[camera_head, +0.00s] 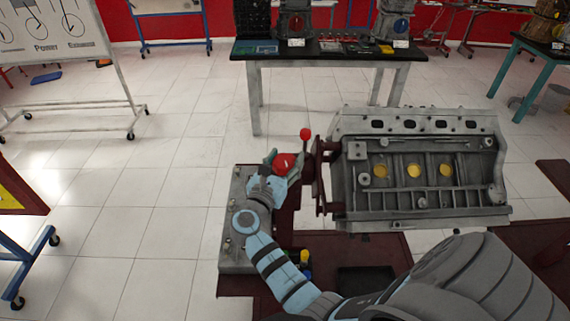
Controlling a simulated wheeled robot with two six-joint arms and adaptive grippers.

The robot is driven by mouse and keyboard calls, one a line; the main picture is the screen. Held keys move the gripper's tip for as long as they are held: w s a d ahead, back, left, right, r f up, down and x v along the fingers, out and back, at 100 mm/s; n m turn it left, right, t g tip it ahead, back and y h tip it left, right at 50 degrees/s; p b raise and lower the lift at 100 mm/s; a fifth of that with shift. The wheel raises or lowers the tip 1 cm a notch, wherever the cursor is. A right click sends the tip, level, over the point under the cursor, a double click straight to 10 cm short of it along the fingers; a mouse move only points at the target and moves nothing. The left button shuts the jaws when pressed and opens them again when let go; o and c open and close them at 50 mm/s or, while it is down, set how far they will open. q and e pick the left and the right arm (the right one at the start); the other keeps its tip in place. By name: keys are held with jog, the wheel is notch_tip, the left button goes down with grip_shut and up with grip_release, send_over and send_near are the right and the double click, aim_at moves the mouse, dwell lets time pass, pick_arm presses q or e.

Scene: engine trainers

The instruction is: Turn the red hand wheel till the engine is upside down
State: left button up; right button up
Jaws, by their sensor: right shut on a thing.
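The grey engine block (415,170) is mounted on a dark red stand (262,285) at the right of centre. Its long side faces me, with several round holes along the top and yellow discs on the side. The red hand wheel (284,163) is at the left end of the engine's mount, partly covered by my gripper. A red ball knob (306,134) stands up just beside it. My right gripper (279,170) is shut on the hand wheel, with the arm coming from the lower right. My left gripper is not in view.
A table (330,57) with parts on it stands behind the engine. A whiteboard on wheels (60,50) is at the upper left, and a blue wheeled frame (22,262) at the lower left. The tiled floor left of the stand is free.

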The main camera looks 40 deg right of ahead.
aim_at(286, 159)
jog(key=m+g+b, duration=0.2)
jog(key=g+b, duration=0.2)
jog(key=m+g+h+b, duration=0.1)
jog(key=m+g+b, duration=0.2)
jog(key=g+b, duration=0.1)
jog(key=m+g+h+b, duration=0.1)
jog(key=m+g+b, duration=0.2)
jog(key=g+b, duration=0.1)
jog(key=shift+f, duration=0.3)
jog(key=shift+r+m+g+b, duration=0.2)
jog(key=shift+m+g+b, duration=0.3)
jog(key=shift+g+b, duration=0.25)
jog(key=o, duration=1.2)
jog(key=shift+r, duration=0.15)
notch_tip(286, 159, up, 10)
jog(key=shift+f, duration=0.1)
